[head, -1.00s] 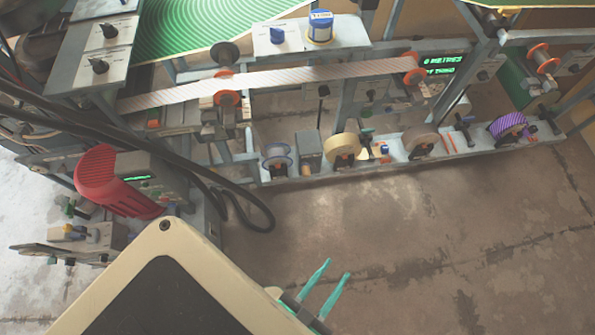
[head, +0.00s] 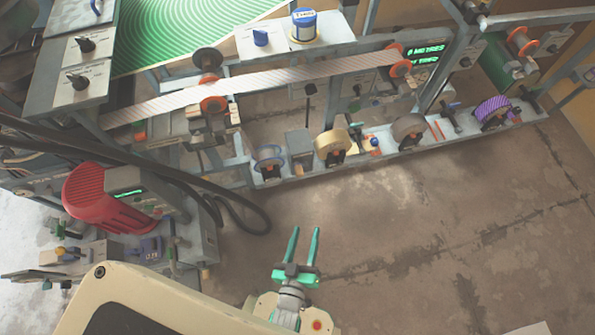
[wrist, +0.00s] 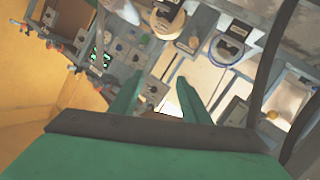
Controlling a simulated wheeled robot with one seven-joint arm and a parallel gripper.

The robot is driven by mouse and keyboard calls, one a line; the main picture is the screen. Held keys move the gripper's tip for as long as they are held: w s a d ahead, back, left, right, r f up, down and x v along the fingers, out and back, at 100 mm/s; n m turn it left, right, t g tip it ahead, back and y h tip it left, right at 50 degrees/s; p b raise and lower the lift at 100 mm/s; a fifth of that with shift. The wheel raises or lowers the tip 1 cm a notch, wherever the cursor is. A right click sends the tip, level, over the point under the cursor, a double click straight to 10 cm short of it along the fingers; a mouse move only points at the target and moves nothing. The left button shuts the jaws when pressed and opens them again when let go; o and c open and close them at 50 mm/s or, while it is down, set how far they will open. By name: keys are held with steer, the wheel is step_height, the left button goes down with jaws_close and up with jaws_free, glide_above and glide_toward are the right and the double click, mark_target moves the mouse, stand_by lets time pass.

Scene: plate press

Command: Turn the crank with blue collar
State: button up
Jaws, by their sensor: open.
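My gripper (head: 306,232) is open and empty, with its two teal fingers apart. In the head view it is over bare floor in front of the press's lower rail. The fingers also show in the wrist view (wrist: 158,82), apart, with machine parts beyond them. I cannot clearly pick out a crank with a blue collar. A small blue part (head: 151,248) sits on the low unit at left, and a small blue knob (head: 374,142) is on the rail; both are too small to identify. My gripper is apart from both.
The lower rail (head: 400,145) carries several rolls, including a blue-rimmed one (head: 269,160) and a purple striped one (head: 492,112). A red ribbed housing (head: 95,195) stands at left, with black cables (head: 245,222) beside it. The floor (head: 420,240) at right is clear.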

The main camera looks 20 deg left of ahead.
mark_target(298, 176)
steer(key=w+a+f+n+y, duration=0.1)
steer(key=w+a+f+n, duration=0.1)
steer(key=w+f, duration=0.3)
steer(key=w+a+f+n, duration=0.3)
steer(key=w+a+f, duration=0.2)
steer(key=w, duration=0.7)
steer(key=w+a+f+n+y, duration=0.1)
steer(key=w+a+f+n, duration=0.2)
steer(key=w, duration=0.6)
steer(key=shift+w+a+f+g+y, duration=0.15)
steer(key=shift+a+f, duration=0.25)
steer(key=shift+f, duration=0.2)
steer(key=shift+w+a+f+g+y, duration=0.15)
steer(key=shift+a+f, duration=0.2)
steer(key=shift+f, duration=0.25)
steer(key=shift+c, duration=0.6)
jaws_close()
